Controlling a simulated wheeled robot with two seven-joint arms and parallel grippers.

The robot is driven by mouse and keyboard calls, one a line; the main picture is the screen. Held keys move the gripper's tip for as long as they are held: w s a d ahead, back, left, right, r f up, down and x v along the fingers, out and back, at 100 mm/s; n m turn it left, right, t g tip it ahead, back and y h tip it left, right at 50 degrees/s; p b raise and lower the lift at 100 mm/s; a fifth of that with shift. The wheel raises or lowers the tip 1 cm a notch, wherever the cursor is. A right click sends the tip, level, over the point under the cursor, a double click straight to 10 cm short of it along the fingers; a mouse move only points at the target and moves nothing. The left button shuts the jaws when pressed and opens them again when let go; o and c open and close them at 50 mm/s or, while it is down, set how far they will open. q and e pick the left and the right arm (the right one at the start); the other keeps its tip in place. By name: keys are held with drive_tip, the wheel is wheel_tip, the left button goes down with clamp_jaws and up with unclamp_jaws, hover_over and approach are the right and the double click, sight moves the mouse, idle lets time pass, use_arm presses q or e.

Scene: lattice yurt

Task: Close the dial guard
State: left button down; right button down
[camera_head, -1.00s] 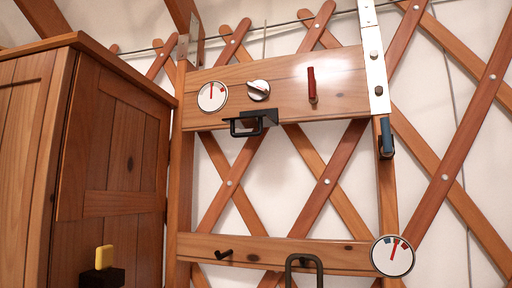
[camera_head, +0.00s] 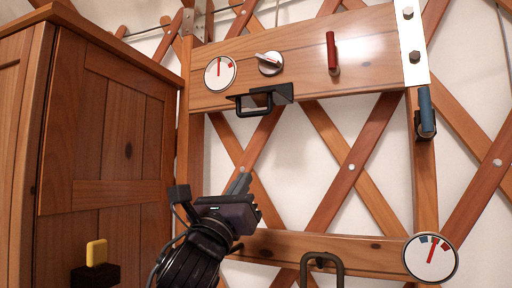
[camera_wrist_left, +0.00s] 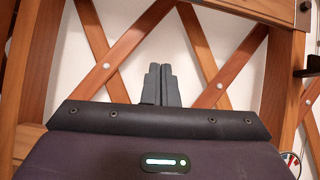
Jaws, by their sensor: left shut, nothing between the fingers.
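The dial (camera_head: 270,63) is a silver knob on the upper wooden board. What looks like the dial guard (camera_head: 285,93) is a black flap with a looped handle, jutting out at the board's lower edge just under the dial. It leaves the dial uncovered, so it stands open. My left gripper (camera_head: 242,183) is below the guard, apart from it, fingers pointing up. Its fingers are shut and empty, which also shows in the left wrist view (camera_wrist_left: 161,85). The guard cannot be made out in that view. My right gripper is not in view.
A white gauge (camera_head: 220,72) sits left of the dial, a red handle (camera_head: 332,53) right of it. A blue handle (camera_head: 426,110) hangs at the right post. A lower rail (camera_head: 370,254) carries another gauge (camera_head: 431,257). A wooden cabinet (camera_head: 105,140) stands close on the left.

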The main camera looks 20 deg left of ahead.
sight(260, 98)
use_arm(q)
wheel_tip(260, 98, up, 11)
drive_tip(key=w+m+p, duration=0.1)
drive_tip(key=w+p, duration=0.1)
drive_tip(key=p, duration=0.6)
drive_tip(key=shift+w+d+t+h, duration=0.15)
drive_tip(key=shift+w+t+h, duration=0.15)
drive_tip(key=shift+w+t, duration=0.1)
drive_tip(key=shift+r, duration=0.1)
